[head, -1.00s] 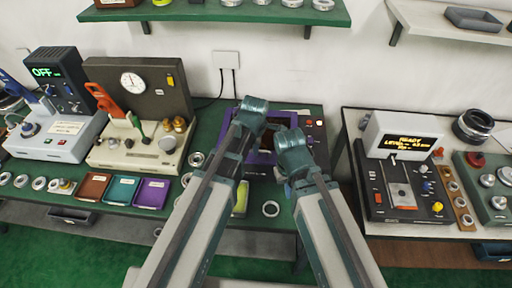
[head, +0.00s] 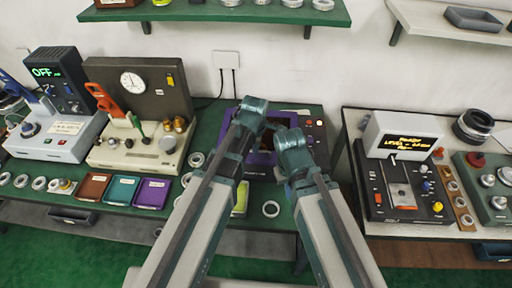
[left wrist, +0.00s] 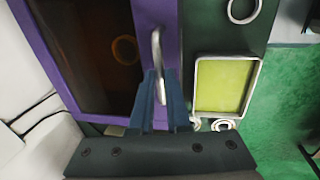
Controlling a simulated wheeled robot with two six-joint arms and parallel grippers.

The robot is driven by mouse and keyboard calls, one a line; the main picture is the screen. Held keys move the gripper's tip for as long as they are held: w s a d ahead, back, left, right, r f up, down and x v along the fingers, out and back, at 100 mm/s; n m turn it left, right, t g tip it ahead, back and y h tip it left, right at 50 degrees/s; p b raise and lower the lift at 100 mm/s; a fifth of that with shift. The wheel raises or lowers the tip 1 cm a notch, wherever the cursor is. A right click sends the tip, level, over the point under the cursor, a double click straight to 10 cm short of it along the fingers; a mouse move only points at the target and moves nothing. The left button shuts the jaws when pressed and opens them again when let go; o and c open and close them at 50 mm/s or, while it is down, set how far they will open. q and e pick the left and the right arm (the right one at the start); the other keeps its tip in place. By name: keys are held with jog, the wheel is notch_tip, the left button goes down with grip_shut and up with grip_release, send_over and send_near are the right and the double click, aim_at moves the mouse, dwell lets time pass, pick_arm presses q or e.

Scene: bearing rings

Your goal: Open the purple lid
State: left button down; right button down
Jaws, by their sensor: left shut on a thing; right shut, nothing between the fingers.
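The purple lid (head: 262,158) is on a machine at the middle of the green bench, mostly hidden behind my arms. In the left wrist view, the purple lid (left wrist: 152,14) is a frame around a dark see-through window. A ring (left wrist: 125,50) shows faintly through the window. A metal handle (left wrist: 157,50) stands on the lid's edge. My left gripper (left wrist: 161,88) is shut on that handle. In the head view, the fingertips of my left gripper (head: 250,106) are hidden. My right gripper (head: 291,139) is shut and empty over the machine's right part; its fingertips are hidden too.
A yellow-green tray (left wrist: 223,84) and a loose ring (head: 271,209) lie near the machine. Brown, teal and purple trays (head: 152,193) and a gauge machine (head: 140,105) stand to the left. A display machine (head: 404,180) stands on the right table. A shelf (head: 220,12) hangs above.

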pick_arm(q)
jog(key=w+r+g+p, duration=0.2)
jog(key=w+r+p, duration=0.7)
jog(key=r+p, duration=0.5)
jog(key=shift+r+g+p, duration=0.3)
jog(key=shift+p, duration=0.05)
jog(key=c, duration=1.2)
grip_release()
jog(key=shift+w+f, duration=0.1)
jog(key=shift+w, duration=0.05)
jog(key=o, duration=0.3)
jog(key=shift+w+f, duration=0.15)
jog(key=shift+w, duration=0.05)
jog(key=shift+s, duration=0.1)
jog(key=shift+s, duration=0.1)
